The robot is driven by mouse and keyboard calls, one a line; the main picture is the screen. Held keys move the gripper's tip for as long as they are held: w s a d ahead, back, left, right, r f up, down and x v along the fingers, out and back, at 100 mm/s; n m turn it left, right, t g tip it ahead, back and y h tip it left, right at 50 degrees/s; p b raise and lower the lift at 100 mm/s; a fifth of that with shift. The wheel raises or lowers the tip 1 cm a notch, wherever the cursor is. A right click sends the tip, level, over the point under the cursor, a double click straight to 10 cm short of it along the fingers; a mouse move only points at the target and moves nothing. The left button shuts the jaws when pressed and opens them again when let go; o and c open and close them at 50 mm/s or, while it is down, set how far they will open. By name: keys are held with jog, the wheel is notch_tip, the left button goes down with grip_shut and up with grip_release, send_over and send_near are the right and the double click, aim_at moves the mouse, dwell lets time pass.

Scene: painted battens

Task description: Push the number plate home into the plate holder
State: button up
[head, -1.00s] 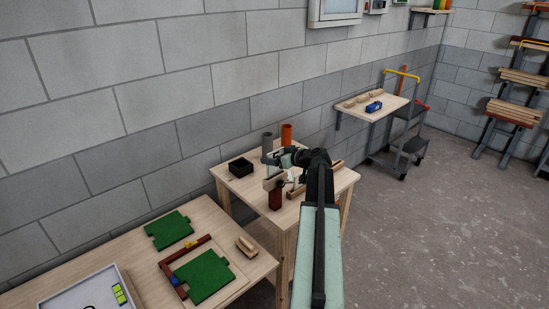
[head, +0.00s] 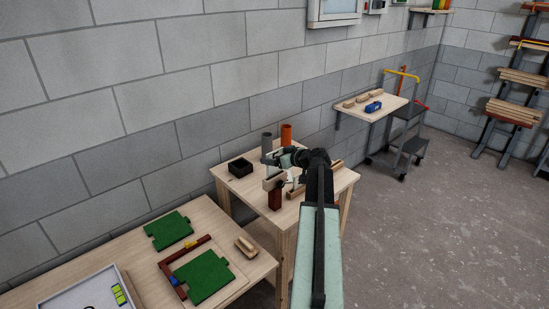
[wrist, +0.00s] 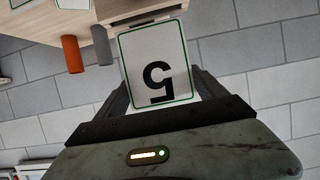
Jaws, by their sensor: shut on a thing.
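The number plate (wrist: 155,62) is white with a green border and a black 5, upside down in the wrist view. My gripper (wrist: 158,82) is shut on it, with a dark finger at each side. The plate's far edge meets a narrow brown wooden strip (wrist: 150,17), which looks like part of the plate holder. How deep the edge sits in it I cannot tell. In the head view my gripper (head: 282,160) is over the small wooden table, beside a dark red-brown block (head: 275,200). My arm hides much of this spot.
The small table (head: 232,182) also carries a black open box (head: 241,167), a grey tube (head: 267,143) and an orange tube (head: 286,135) near the wall. A nearer table (head: 130,250) holds green plates and a white tray.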

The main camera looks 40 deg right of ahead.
aim_at(276, 168)
jog(key=shift+f, duration=0.1)
jog(key=shift+f+b, duration=0.35)
jog(key=shift+b, duration=0.1)
jog(key=shift+f+b, duration=2.4)
jog(key=o, duration=1.3)
jog(key=shift+r, duration=0.1)
jog(key=p+v, duration=0.3)
jog(key=v, duration=0.5)
